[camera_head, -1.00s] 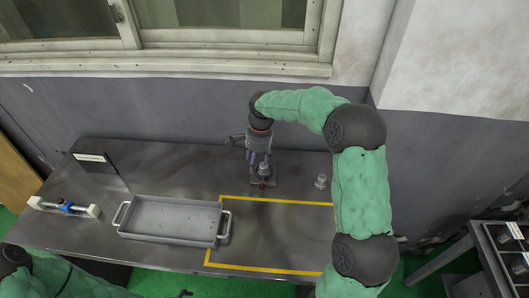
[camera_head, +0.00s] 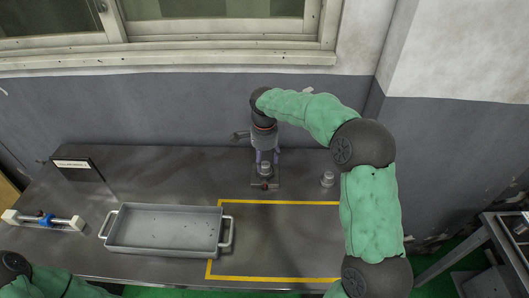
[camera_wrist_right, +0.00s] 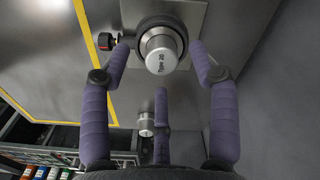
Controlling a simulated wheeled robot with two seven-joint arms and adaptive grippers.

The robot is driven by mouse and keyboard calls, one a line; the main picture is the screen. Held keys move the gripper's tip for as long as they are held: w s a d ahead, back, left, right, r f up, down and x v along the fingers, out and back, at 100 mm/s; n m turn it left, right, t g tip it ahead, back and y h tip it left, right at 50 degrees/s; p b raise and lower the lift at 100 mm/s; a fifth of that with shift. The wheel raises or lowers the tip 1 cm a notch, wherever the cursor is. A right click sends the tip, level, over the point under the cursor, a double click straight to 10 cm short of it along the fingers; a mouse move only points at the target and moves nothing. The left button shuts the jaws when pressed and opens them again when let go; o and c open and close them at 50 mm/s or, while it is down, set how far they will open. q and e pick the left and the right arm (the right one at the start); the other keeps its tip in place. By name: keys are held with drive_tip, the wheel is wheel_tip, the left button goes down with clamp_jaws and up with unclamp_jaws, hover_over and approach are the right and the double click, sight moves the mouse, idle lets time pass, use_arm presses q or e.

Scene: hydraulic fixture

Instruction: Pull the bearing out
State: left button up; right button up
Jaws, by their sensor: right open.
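The bearing (camera_wrist_right: 160,50) is a silvery cylinder with a round end face marked "Type 20". It stands on a square metal fixture plate (camera_wrist_right: 190,14) with a dark red knob (camera_wrist_right: 105,41) at one side. In the head view the bearing (camera_head: 265,168) is on the table behind the yellow outline. My right gripper (camera_head: 267,157) is open above it, pointing down. In the right wrist view its purple fingers (camera_wrist_right: 157,58) stand apart either side of the bearing, with visible gaps. Only part of my left arm shows at the lower left; its gripper is out of view.
A second silvery cylinder (camera_head: 327,179) stands to the right of the fixture. A grey tray (camera_head: 108,232) with handles is at front left, beside a white-and-blue tool (camera_head: 44,220). A dark sign (camera_head: 78,170) stands behind. The yellow-outlined area (camera_head: 280,238) is clear.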

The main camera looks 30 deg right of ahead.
sight(264, 164)
drive_tip(key=shift+f+b, duration=0.4)
drive_tip(key=shift+f, duration=1.25)
clamp_jaws()
drive_tip(key=c, duration=1)
unclamp_jaws()
drive_tip(key=shift+c, duration=0.9)
drive_tip(key=shift+r, duration=0.15)
clamp_jaws()
drive_tip(key=shift+a, duration=0.1)
